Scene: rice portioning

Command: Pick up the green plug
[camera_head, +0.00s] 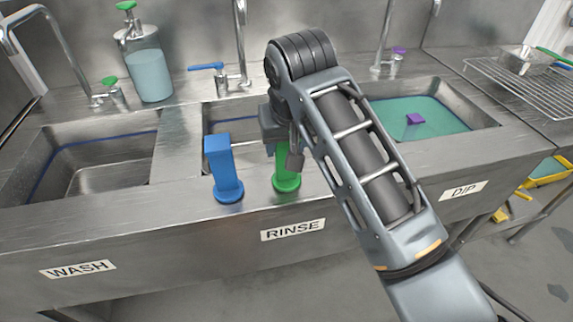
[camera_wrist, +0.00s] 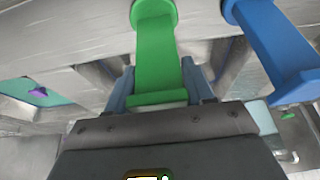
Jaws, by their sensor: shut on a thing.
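The green plug (camera_head: 286,180) stands upright on the front ledge of the middle sink, just behind the RINSE label. It also shows in the wrist view (camera_wrist: 157,50), between the two fingers. My gripper (camera_head: 283,150) is shut on the plug's upper part, with one finger on each side in the wrist view (camera_wrist: 158,88). In the head view my arm hides part of the gripper and the plug's top. The plug's round base appears at the ledge surface; I cannot tell whether it is clear of it.
A blue plug (camera_head: 223,168) stands close by on the left, also in the wrist view (camera_wrist: 272,45). The wash basin (camera_head: 110,165) is at left; the dip basin (camera_head: 425,112) holds greenish liquid and a purple piece (camera_head: 414,119). A soap bottle (camera_head: 148,70) and taps stand behind.

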